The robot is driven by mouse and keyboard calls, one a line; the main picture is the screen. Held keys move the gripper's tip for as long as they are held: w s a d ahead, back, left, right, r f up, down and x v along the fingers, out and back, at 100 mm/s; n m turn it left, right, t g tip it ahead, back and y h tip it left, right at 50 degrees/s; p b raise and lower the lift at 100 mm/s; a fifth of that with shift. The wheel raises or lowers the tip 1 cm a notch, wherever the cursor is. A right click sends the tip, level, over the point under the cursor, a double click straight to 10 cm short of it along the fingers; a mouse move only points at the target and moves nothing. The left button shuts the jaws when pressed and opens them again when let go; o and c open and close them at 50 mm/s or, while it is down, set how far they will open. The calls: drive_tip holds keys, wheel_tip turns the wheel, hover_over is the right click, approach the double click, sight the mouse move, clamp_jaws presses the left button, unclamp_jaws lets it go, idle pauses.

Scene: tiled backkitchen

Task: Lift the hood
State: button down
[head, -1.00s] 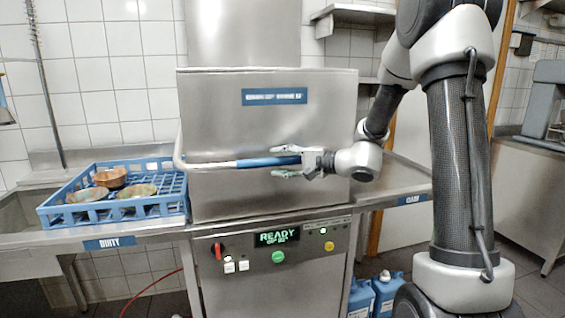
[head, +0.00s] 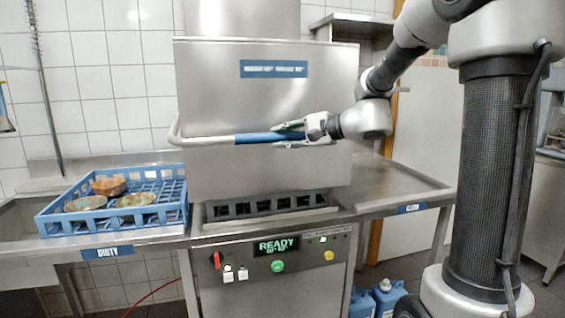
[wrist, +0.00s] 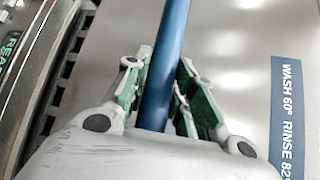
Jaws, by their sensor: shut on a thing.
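The steel hood (head: 225,90) of the dishwasher stands in the middle of the head view, raised a little above the machine's base. A dark slotted opening (head: 270,205) shows under its lower edge. A bar handle with a blue grip (head: 256,138) runs across the hood's front. My gripper (head: 292,134) is shut on the right part of the blue grip. In the wrist view, the green-padded fingers (wrist: 158,90) lie on both sides of the blue grip (wrist: 168,55).
A blue rack (head: 110,222) with several bowls stands on the left counter, labelled DIRTY. The right counter (head: 390,185), labelled CLEAN, is bare. The control panel (head: 275,250) reads READY. Blue canisters (head: 385,298) stand on the floor below the right counter.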

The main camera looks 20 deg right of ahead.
wheel_tip(320, 180, up, 31)
drive_tip(key=w, duration=0.2)
drive_tip(key=shift+w+r+m, duration=0.15)
drive_tip(key=shift+w+m, duration=0.15)
drive_tip(key=c, duration=1.2)
unclamp_jaws()
drive_tip(key=shift+w, duration=0.1)
drive_tip(key=shift+f+g, duration=0.25)
drive_tip(key=shift+g, duration=0.05)
drive_tip(key=v, duration=1.2)
